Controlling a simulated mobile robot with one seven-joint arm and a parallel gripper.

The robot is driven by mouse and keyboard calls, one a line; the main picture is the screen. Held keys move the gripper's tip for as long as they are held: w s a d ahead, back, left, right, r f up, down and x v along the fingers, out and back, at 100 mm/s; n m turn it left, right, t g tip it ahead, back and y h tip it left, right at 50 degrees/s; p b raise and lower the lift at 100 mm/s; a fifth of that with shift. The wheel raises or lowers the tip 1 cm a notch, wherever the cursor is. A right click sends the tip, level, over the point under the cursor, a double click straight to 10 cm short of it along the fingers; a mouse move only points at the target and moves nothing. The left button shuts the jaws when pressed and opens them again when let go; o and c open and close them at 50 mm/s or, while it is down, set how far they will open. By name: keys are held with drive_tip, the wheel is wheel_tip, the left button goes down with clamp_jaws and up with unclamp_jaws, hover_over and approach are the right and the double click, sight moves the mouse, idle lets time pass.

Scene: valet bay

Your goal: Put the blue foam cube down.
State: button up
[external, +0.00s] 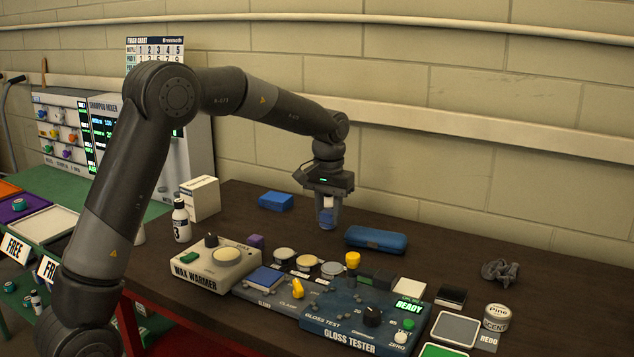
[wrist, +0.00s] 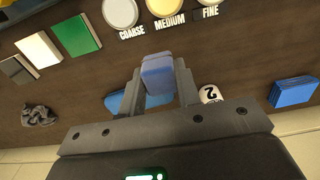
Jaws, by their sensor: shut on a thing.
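The blue foam cube (external: 327,216) is between the two fingers of my gripper (external: 327,222), which points down over the back middle of the dark table. In the wrist view the cube (wrist: 157,73) shows between the fingertips of my gripper (wrist: 158,85), gripped from both sides. Whether its underside touches the table is hard to tell. A blue case (external: 376,239) lies just to the right of the gripper in the external view. A flat blue block (external: 275,201) lies to its left.
A white round-topped thing marked 2 (wrist: 210,94) stands close beside the fingers. The wax warmer (external: 215,267) and gloss tester (external: 360,310) fill the front. A numbered bottle (external: 181,220) and white box (external: 200,198) stand left. Crumpled grey cloth (external: 500,271) lies right.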

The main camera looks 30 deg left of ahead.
drive_tip(key=s+d, duration=0.1)
drive_tip(key=s+d+r, duration=0.1)
drive_tip(key=s, duration=0.1)
drive_tip(key=s+d+r, duration=0.1)
drive_tip(key=s, duration=0.1)
hover_over(311, 249)
wheel_tip(311, 249, down, 7)
drive_tip(key=shift+r, duration=0.15)
drive_tip(key=shift+f, duration=2)
drive_tip(key=shift+f, duration=0.1)
drive_tip(key=o, duration=0.9)
drive_tip(key=shift+o, duration=0.2)
